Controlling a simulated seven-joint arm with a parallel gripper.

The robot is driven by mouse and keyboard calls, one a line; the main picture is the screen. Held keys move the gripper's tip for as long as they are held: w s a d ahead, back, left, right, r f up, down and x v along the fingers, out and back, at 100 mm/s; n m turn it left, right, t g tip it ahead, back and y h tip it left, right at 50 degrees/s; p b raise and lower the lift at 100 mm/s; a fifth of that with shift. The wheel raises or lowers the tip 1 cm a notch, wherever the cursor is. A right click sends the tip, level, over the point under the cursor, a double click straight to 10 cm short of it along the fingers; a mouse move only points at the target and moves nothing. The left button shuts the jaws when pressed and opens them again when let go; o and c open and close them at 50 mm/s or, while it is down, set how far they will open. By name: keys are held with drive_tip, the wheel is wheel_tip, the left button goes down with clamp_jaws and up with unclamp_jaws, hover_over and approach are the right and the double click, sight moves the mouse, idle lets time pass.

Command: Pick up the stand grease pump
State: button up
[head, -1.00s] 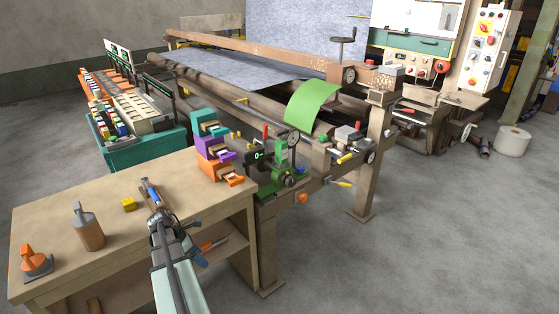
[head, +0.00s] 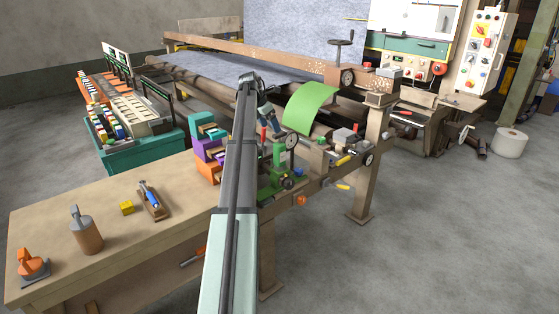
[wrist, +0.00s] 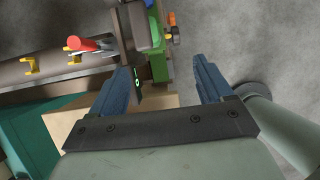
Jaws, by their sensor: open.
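I cannot tell for sure which thing is the stand grease pump. A red-handled tool with a silvery part (wrist: 84,44) lies at the upper left of the wrist view; its red end also shows in the head view (head: 264,134). Beside it is a green stand with a round dial (head: 280,165), partly behind my arm; its green side shows in the wrist view (wrist: 158,55). My gripper (head: 267,116) is raised near these, its blue fingers apart. In the wrist view my gripper (wrist: 165,78) has nothing held between its fingers.
Stacked colored bins (head: 208,150) stand left of my arm. The wooden bench (head: 110,210) holds a brown can with a grey top (head: 85,232), a yellow block (head: 126,207), a blue-handled tool (head: 152,200) and an orange object (head: 32,264). A green sheet (head: 309,108) hangs from the machine behind.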

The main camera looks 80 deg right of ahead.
wheel_tip(320, 180, up, 3)
drive_tip(key=d, duration=0.3)
hover_over(281, 143)
drive_tip(key=w+a, duration=0.1)
drive_tip(key=a, duration=0.1)
drive_tip(key=shift+t, duration=0.3)
wheel_tip(281, 143, down, 8)
drive_tip(key=shift+w+d, duration=0.15)
drive_tip(key=shift+d+x, duration=0.2)
drive_tip(key=shift+x, duration=1.2)
drive_tip(key=shift+d+x, duration=0.2)
drive_tip(key=shift+x, duration=1.15)
drive_tip(key=shift+w, duration=0.2)
clamp_jaws()
drive_tip(key=shift+r, duration=0.1)
